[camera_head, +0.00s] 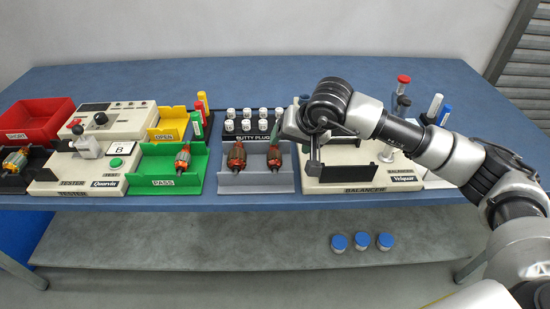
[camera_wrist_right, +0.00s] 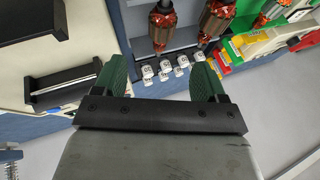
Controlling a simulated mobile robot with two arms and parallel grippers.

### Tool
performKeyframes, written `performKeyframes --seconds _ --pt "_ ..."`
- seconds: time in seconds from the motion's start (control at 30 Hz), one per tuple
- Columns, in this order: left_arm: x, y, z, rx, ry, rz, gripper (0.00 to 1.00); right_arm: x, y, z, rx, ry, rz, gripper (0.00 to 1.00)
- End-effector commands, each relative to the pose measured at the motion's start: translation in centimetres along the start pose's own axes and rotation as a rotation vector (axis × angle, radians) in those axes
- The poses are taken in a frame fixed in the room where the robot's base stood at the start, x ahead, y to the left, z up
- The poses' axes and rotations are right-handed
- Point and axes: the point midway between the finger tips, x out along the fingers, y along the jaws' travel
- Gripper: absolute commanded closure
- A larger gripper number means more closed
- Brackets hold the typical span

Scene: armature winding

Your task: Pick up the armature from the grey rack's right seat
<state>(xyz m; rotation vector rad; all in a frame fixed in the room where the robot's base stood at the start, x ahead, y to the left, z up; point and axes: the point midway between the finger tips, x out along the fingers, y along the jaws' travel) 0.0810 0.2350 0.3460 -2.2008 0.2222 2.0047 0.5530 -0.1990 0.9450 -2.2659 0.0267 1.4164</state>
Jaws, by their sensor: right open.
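The grey rack (camera_head: 258,183) holds two armatures with copper-red windings and dark shafts, side by side. The armature in its right seat (camera_head: 274,157) stands nearest the balancer; it also shows in the right wrist view (camera_wrist_right: 160,25), at the upper middle. The left-seat armature (camera_head: 236,157) shows to its right there (camera_wrist_right: 215,20). My right gripper (camera_head: 290,135) is above and behind the rack's right end, beside the balancer. In the right wrist view its green-padded fingers (camera_wrist_right: 160,78) are apart with nothing between them, clear of both armatures. My left gripper is in neither view.
The balancer (camera_head: 350,186) with its upright posts stands right of the rack. White putty plugs (camera_head: 247,125) stand behind it. The green PASS tray (camera_head: 168,182) with another armature is to its left. The table front (camera_head: 230,202) is clear.

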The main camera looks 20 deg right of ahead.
Motion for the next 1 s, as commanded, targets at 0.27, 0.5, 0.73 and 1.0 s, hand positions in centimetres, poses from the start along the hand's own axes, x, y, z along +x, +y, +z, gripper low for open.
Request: performKeyframes --seconds 0.27,0.5,0.73,1.0 --pt "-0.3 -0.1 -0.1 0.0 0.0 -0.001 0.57 4.0 -0.1 0.2 0.002 -0.006 -0.003 0.28" --pt "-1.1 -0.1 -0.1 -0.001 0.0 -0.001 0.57 6.4 -0.2 0.6 0.004 -0.009 -0.004 0.28" --pt "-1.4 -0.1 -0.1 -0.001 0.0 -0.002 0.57 9.2 -0.2 0.6 0.004 -0.007 -0.006 0.28" --pt "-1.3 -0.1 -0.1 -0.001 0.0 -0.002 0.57 9.5 -0.2 0.7 0.003 -0.005 -0.007 0.28"
